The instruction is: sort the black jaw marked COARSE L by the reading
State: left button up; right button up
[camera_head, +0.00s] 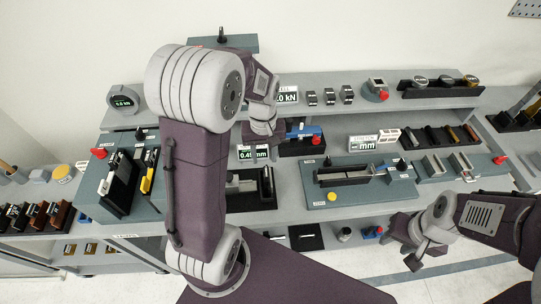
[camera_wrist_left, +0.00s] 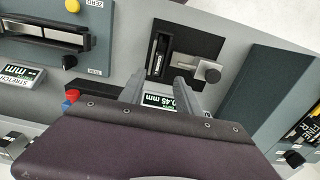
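A small gauge display (camera_head: 252,153) reads about 0.45 mm; it also shows between my left fingers in the left wrist view (camera_wrist_left: 162,101). Beside it is a black measuring fixture (camera_head: 238,203), also in the left wrist view (camera_wrist_left: 185,35). A dark upright piece, likely the black jaw (camera_wrist_left: 159,56), stands in it next to a grey clamp with a round knob (camera_wrist_left: 208,72); its marking is not legible. My left gripper (camera_wrist_left: 159,90) is open and empty, short of the fixture. In the head view the arm partly covers it. My right gripper (camera_head: 425,256) is low at the right; its fingers are unclear.
A teal tray with two black bins (camera_head: 118,183) is at the left; bin lettering shows at the wrist view's right edge. A teal station (camera_head: 352,193) with a long black slot is right of the fixture. A jaw rack (camera_head: 437,140) and a back shelf surround the bench.

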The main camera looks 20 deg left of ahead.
aim_at(265, 172)
pick_arm(q)
jog(key=f, duration=0.8)
jog(key=shift+w+d+f, duration=0.1)
jog(key=shift+d+f, duration=0.05)
jog(key=shift+d, duration=0.2)
jog(key=shift+a+f, duration=0.2)
jog(key=shift+f, duration=0.1)
jog(key=shift+d, duration=0.15)
grip_shut()
dwell(0.9)
grip_release()
